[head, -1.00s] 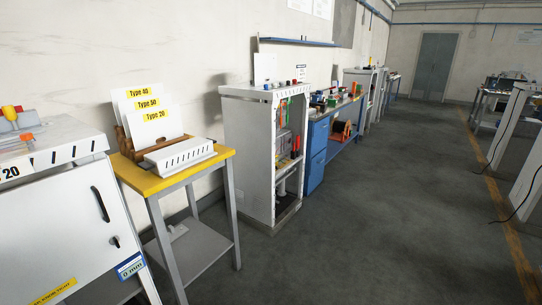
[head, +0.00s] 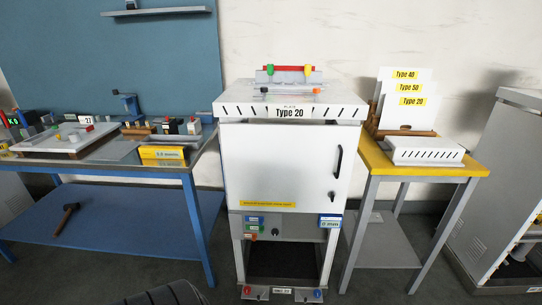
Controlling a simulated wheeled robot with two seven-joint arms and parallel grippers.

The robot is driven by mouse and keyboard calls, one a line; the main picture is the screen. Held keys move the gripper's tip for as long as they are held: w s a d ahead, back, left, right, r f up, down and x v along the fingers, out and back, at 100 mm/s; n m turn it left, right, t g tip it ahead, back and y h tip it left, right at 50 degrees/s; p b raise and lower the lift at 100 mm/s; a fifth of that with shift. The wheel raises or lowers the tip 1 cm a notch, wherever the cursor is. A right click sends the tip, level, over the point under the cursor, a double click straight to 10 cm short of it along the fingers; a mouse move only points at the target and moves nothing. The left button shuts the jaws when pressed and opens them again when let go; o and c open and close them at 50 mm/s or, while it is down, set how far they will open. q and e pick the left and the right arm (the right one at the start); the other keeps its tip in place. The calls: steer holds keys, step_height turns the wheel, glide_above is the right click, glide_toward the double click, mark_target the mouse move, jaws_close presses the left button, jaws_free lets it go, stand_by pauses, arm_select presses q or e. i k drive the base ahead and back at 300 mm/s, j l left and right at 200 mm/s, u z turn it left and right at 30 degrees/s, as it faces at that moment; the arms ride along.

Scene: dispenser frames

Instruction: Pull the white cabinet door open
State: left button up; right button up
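The white cabinet (head: 232,128) stands upright in the middle of the head view, with a "Type 20" label on its top front edge. Its white door (head: 280,170) looks shut. A black vertical handle (head: 339,161) is on the door's right side, with a small black lock or knob (head: 332,196) below it. A yellow label strip (head: 268,204) runs along the door's bottom edge. Neither of my grippers shows in the head view.
A blue workbench (head: 190,190) with tools and parts stands left of the cabinet. A yellow-topped table (head: 440,170) with "Type" cards stands close on the right. Dark floor shows in front.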

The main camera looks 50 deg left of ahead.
mark_target(269, 167)
steer(key=u, duration=1.6)
